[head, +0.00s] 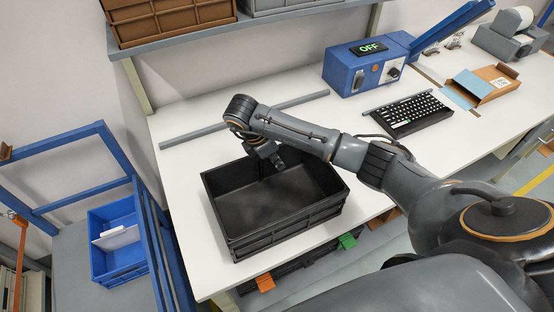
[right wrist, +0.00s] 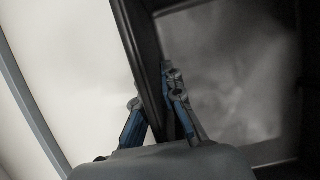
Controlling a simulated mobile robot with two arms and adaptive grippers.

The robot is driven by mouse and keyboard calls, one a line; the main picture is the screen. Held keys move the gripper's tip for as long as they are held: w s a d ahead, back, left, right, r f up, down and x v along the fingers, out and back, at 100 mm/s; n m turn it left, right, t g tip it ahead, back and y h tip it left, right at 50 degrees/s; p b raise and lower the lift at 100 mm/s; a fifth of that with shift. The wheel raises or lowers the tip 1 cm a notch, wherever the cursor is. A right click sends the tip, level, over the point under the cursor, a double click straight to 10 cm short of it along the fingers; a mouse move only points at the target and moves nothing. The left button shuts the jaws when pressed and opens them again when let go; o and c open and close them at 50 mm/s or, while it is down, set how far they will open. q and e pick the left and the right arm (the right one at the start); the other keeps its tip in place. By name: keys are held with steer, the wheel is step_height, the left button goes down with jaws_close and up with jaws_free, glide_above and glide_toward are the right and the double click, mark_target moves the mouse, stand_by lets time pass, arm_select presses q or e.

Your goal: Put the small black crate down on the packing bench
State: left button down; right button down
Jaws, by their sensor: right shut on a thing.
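The small black crate (head: 285,212) is in the head view on the left part of the white packing bench (head: 186,183). It looks empty and upright, with its near side by the bench's front edge. Whether its base touches the bench all round cannot be told. My right gripper (head: 270,162) is at the crate's far wall. In the right wrist view my right gripper (right wrist: 155,110) has one finger on each side of the crate's wall (right wrist: 150,70), shut on it. My left gripper is in neither view.
A grey bar (head: 245,118) lies behind the crate. A blue box with an "OFF" display (head: 368,68), a keyboard (head: 411,113) and an open carton (head: 485,85) stand to the right. A blue bin (head: 118,240) sits lower left. A shelf (head: 235,33) with crates hangs above.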

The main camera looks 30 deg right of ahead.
steer(key=c, duration=1.5)
jaws_free()
steer(key=shift+r, duration=0.1)
steer(key=shift+a+r, duration=0.1)
steer(key=shift+r, duration=0.1)
steer(key=p+v, duration=0.2)
steer(key=v, duration=0.8)
steer(key=shift+v, duration=0.75)
steer(key=shift+r, duration=0.1)
